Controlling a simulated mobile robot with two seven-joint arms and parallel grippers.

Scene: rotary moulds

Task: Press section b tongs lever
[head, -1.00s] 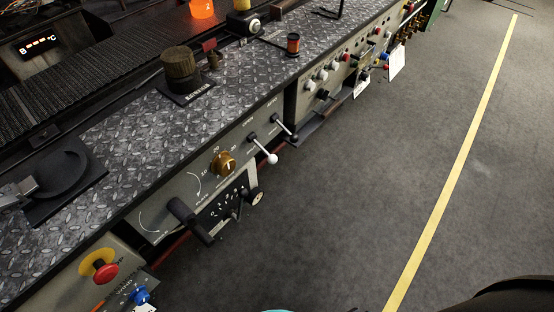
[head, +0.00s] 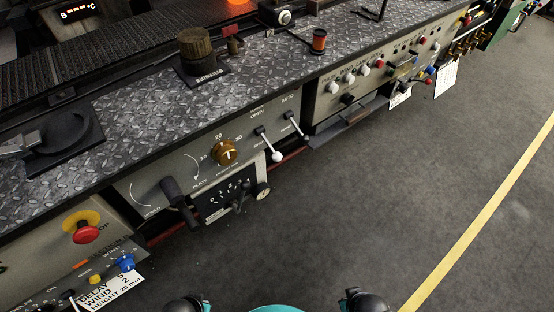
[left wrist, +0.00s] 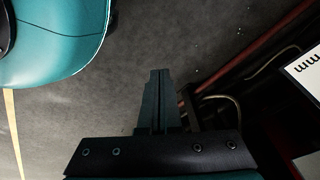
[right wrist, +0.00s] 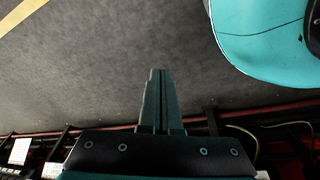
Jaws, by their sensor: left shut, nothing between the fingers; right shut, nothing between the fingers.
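In the head view, a lever with a white ball end (head: 277,156) hangs from the grey front panel (head: 200,157). The label above it seems to read "TONGS OPEN". A thinner lever (head: 298,129) is to its right, under the word "AUTO". My left gripper (left wrist: 160,75) is shut and empty in the left wrist view, above the grey floor. My right gripper (right wrist: 159,75) is shut and empty in the right wrist view, also over the floor. Neither gripper shows in the head view, and neither touches a lever.
Beside the levers are a brass dial (head: 225,152), a black handle (head: 176,197) and a dial box (head: 233,196). A red stop button (head: 86,233) is at lower left. A panel with several knobs (head: 333,88) is farther right. The floor (head: 370,190) in front is clear.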

